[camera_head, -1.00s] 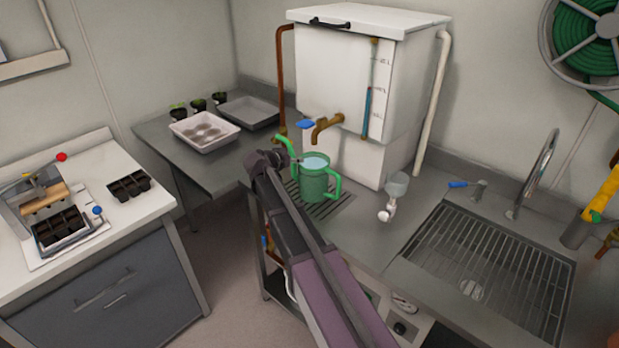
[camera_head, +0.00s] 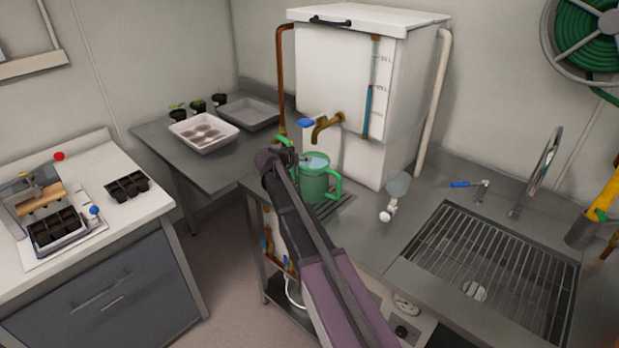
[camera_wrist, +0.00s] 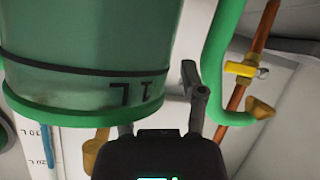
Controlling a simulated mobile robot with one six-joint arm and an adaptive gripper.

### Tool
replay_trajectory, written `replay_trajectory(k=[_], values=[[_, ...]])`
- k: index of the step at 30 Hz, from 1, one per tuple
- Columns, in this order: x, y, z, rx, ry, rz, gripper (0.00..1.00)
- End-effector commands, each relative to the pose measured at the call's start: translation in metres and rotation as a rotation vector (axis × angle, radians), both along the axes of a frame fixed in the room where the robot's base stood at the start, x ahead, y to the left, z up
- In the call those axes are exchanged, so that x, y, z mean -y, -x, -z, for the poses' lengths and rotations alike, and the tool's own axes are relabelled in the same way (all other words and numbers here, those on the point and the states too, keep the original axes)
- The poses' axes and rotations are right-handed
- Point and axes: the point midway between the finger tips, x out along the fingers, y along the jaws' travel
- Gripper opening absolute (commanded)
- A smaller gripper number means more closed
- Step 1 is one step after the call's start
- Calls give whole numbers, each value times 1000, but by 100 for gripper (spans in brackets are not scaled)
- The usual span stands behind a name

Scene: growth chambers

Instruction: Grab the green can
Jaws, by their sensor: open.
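The green can (camera_head: 313,181) stands upright on the grated part of the counter, below the brass tap. Pale blue liquid shows at its top, and its handle is on the right. My gripper (camera_head: 283,158) is at the can's left side, near its upper part, and hides some of it. In the wrist view the can (camera_wrist: 90,50) appears upside down and close, with a "1L" mark. My gripper (camera_wrist: 160,112) is open there, its fingers near the can wall. A curved green tube, likely the spout, is just right of one finger. Contact cannot be told.
The white tank (camera_head: 340,80) with its brass tap (camera_head: 325,128) stands right behind the can. A copper pipe (camera_head: 279,85) runs close to my gripper. The sink grate (camera_head: 490,260) and a small clear funnel-like vessel (camera_head: 397,188) are to the right.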

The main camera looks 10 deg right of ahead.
Motion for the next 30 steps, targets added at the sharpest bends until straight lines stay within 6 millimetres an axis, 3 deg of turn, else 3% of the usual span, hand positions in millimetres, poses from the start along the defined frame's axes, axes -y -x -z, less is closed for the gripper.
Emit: replay_trajectory(k=[13,14,18,19,30], values=[[0,0,0,0,0,0,53],[0,0,0,0,0,0,47],[0,0,0,0,0,0,6],[0,0,0,0,0,0,0],[0,0,-1,-1,4,-1,0]])
